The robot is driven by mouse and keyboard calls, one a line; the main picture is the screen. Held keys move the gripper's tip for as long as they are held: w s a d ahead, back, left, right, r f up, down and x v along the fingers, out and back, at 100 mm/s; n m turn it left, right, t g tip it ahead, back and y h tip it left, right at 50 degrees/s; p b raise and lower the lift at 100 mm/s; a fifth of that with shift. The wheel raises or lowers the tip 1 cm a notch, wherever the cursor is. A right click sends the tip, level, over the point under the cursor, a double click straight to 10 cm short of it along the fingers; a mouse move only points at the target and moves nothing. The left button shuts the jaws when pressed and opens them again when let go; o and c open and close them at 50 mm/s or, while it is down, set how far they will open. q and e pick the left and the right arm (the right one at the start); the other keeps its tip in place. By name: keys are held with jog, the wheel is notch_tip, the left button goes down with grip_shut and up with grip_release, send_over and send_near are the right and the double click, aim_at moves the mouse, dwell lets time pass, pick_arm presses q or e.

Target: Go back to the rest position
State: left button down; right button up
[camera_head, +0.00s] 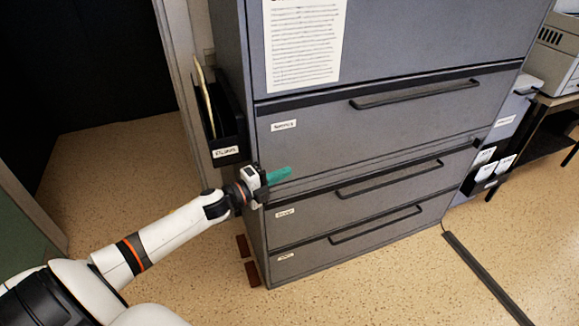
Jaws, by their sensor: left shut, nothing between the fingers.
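My left arm comes in from the lower left. My left gripper (280,175), with greenish fingers, is shut and empty in front of the grey filing cabinet (385,130), near its left front edge. The fingers point right, level with the seam below the labelled upper drawer. I cannot tell whether they touch the cabinet front. My right gripper is not in view.
A black file holder (224,125) with papers hangs on the cabinet's left side, just above my gripper. The drawers with bar handles look closed. Speckled floor (120,175) is clear at left. A dark strip (485,278) lies on the floor at right.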

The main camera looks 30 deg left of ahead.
pick_arm(q)
jog(key=shift+s, duration=0.15)
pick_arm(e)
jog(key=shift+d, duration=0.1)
